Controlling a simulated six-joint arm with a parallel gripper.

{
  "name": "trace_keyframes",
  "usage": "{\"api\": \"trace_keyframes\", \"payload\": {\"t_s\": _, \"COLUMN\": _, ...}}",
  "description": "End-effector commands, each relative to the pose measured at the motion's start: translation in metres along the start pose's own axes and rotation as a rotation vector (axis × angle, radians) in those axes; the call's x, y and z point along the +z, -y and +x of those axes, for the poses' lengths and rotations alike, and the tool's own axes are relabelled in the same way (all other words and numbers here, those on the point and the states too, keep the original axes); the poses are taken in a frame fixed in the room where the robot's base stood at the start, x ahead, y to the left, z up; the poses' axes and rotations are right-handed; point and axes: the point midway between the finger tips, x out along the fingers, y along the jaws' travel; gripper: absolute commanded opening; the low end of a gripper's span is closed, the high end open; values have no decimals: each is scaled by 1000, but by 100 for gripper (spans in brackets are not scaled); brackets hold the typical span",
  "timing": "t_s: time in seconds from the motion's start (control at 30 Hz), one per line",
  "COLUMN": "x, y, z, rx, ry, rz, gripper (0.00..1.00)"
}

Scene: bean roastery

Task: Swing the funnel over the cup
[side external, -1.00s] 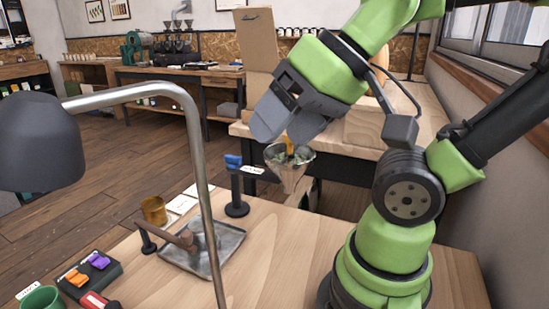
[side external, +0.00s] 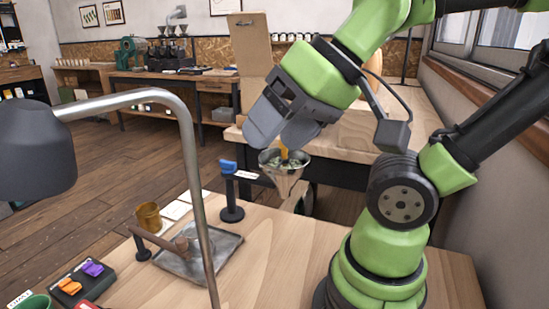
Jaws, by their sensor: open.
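A metal funnel (side external: 284,172) with an orange tab (side external: 290,156) at its rim hangs near the table's far edge, with grey-green contents visible inside. A black post (side external: 232,200) with a blue piece (side external: 228,167) on top and a pale label stands just left of it. An ochre cup (side external: 148,216) stands farther left. A green cup (side external: 32,303) is cut off at the lower left corner; I cannot tell which cup is meant. My gripper (side external: 279,140) is open, its fingers pointing down just above the funnel and close to the orange tab. Whether it touches the tab is hidden.
A metal tray (side external: 222,258) holding a brown-handled tool lies between the ochre cup and the funnel. A lamp with a curved metal neck (side external: 188,135) rises in front of it. A black box (side external: 93,287) with orange and purple pieces is at lower left.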

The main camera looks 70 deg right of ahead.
Motion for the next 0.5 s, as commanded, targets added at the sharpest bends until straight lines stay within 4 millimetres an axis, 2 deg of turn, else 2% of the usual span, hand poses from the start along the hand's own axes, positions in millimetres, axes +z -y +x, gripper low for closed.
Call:
{"api": "trace_keyframes", "payload": {"t_s": 0.03, "x": 0, "y": 0, "z": 0, "rx": 0, "ry": 0, "rz": 0, "gripper": 62}}
{"api": "trace_keyframes", "payload": {"t_s": 0.13, "x": -4, "y": 1, "z": 0, "rx": 6, "ry": 4, "rz": -6, "gripper": 40}}
{"api": "trace_keyframes", "payload": {"t_s": 0.27, "x": -27, "y": 3, "z": 1, "rx": 47, "ry": 38, "rz": -41, "gripper": 40}}
{"api": "trace_keyframes", "payload": {"t_s": 0.37, "x": -59, "y": 2, "z": 7, "rx": 99, "ry": 89, "rz": -90, "gripper": 40}}
{"api": "trace_keyframes", "payload": {"t_s": 0.5, "x": -108, "y": -9, "z": 24, "rx": 172, "ry": 181, "rz": -166, "gripper": 40}}
